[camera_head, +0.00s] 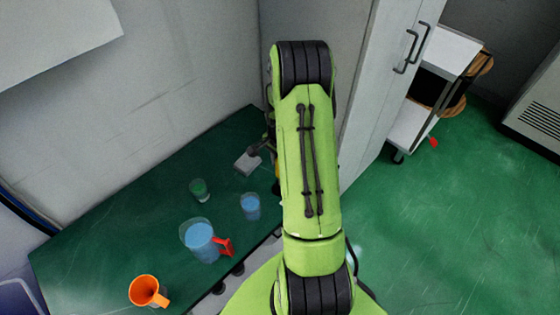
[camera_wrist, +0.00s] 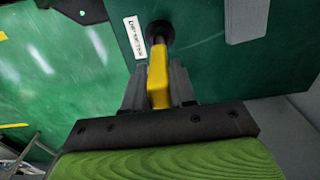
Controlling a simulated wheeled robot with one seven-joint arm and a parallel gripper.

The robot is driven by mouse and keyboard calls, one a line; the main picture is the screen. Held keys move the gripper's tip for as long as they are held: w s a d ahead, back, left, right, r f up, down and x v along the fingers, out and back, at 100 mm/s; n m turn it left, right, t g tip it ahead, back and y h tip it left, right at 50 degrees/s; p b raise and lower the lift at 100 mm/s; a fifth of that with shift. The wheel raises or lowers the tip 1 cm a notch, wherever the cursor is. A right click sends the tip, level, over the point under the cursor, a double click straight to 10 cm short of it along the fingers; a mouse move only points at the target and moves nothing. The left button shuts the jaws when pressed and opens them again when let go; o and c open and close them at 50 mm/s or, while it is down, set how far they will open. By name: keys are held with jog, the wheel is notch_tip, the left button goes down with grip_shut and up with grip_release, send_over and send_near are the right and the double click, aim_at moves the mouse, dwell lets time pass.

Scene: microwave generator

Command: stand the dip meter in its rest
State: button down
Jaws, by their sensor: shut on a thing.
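My gripper (camera_wrist: 158,84) is shut on the dip meter (camera_wrist: 158,68), a yellow bar that shows between its grey fingers in the wrist view. A black round piece (camera_wrist: 160,32) shows at the far end of the bar, over the green bench top. I cannot tell whether this is the meter's end or the rest, or whether it touches the bench. A white label (camera_wrist: 135,37) with dark print lies beside it. In the head view my green arm hides most of the gripper and the meter.
A light grey block (camera_head: 247,162) stands near the gripper; it also shows in the wrist view (camera_wrist: 246,20). Blue beakers (camera_head: 250,206) (camera_head: 200,242), a green-filled beaker (camera_head: 200,190), a red piece (camera_head: 226,246) and an orange mug (camera_head: 147,291) are on the bench (camera_head: 110,250).

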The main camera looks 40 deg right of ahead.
jog(key=shift+f+b, duration=0.9)
jog(key=shift+f, duration=0.25)
jog(key=c, duration=0.8)
grip_release()
jog(key=shift+c, duration=0.2)
notch_tip(320, 180, up, 16)
jog(key=p, duration=0.2)
jog(key=shift+f, duration=0.1)
